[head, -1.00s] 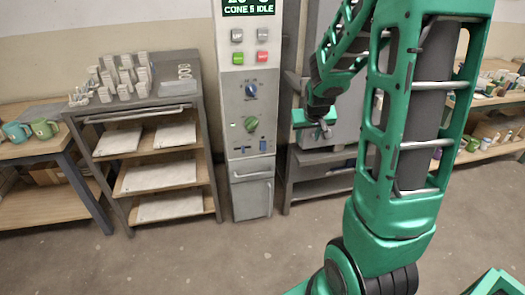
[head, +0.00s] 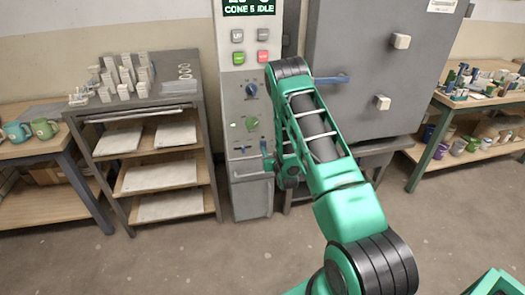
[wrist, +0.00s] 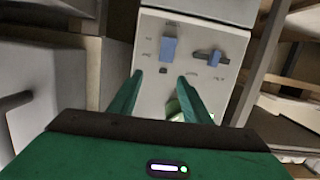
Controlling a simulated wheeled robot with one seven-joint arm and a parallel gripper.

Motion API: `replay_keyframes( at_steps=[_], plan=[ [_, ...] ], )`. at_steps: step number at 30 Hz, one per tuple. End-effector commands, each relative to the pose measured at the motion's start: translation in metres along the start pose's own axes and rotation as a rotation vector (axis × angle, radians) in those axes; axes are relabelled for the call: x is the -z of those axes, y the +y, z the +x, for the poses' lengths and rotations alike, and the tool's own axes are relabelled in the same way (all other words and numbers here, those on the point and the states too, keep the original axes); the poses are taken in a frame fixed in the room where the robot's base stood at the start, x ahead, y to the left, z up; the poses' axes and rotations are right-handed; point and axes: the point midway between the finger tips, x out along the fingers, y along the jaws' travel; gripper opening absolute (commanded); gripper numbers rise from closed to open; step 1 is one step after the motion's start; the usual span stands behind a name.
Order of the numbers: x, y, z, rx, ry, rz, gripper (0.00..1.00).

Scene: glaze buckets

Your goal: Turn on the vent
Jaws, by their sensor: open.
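The grey control panel (head: 240,105) stands upright in the head view, with a blue knob (head: 251,89) above a green knob (head: 252,123). Low on it are a left blue switch (head: 242,149) and a right blue switch (head: 263,146). The wrist view shows the panel turned over, with the upright blue switch (wrist: 169,48) and the blue switch with a dark crossbar (wrist: 215,57). My gripper (wrist: 160,75) is open and empty, its fingertips just short of the upright switch. In the head view my arm mostly hides it. The labels are too small to read.
A large grey kiln (head: 365,70) with a blue handle stands to the right, close to my arm. A shelf rack (head: 160,170) with white pieces on top stands left of the panel. The floor (head: 190,260) in front is clear.

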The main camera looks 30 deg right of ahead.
Motion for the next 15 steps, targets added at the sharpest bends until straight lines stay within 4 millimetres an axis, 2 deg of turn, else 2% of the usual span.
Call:
replay_keyframes(
  at_steps=[1,6,11,15],
  plan=[
    [-0.016,-0.004,-0.002,0.007,0.029,0.003,0.44],
    [-0.040,-0.009,-0.010,0.014,0.126,0.024,0.44],
    [-0.048,-0.011,-0.015,0.014,0.172,0.033,0.44],
    [-0.048,-0.011,-0.007,0.013,0.181,0.036,0.44]
  ],
)
